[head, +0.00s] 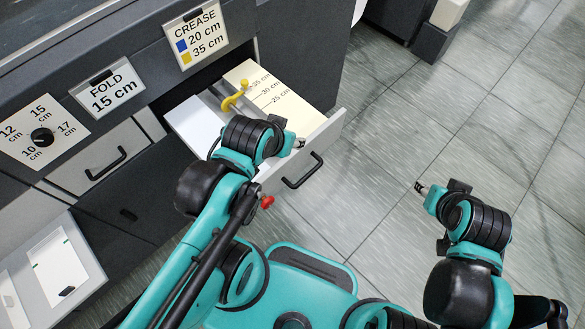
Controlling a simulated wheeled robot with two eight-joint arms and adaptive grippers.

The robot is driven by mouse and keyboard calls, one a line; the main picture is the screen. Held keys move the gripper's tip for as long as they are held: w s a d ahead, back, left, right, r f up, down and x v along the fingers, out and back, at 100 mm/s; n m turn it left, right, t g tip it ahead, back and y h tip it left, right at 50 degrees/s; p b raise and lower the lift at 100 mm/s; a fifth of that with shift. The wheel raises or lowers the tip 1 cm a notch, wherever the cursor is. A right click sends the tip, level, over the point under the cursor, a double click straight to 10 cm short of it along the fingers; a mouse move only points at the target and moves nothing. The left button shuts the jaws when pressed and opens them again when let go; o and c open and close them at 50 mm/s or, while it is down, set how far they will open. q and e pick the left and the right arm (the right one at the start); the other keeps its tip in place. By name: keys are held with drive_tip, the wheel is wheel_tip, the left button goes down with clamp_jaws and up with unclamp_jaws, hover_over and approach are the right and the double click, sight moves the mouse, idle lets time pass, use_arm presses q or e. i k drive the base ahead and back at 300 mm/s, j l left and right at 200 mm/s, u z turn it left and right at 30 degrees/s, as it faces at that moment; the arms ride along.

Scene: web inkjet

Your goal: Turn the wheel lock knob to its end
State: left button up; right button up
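A yellow curved piece (238,94), which looks like a lock knob or lever, stands in the open drawer (322,132) beside a cream scale marked 25, 30 and 35 cm. A small red knob (267,201) shows below the drawer, close to my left arm. I cannot tell which of these is the wheel lock knob. My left gripper (296,143) is over the drawer's front right part, apart from the yellow piece; its fingers are too small to read. My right gripper (420,187) is over bare floor, away from the machine, its fingers also unclear.
The "crease 20 cm, 35 cm" sign (195,35) hangs above the drawer, and the "fold 15 cm" sign (107,88) is to its left. A black dial (42,137) is at far left. A lower left tray (45,265) stands open. Tiled floor on the right is free.

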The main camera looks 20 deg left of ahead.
sight(267, 202)
drive_tip(key=u, duration=1.25)
drive_tip(key=k, duration=0.35)
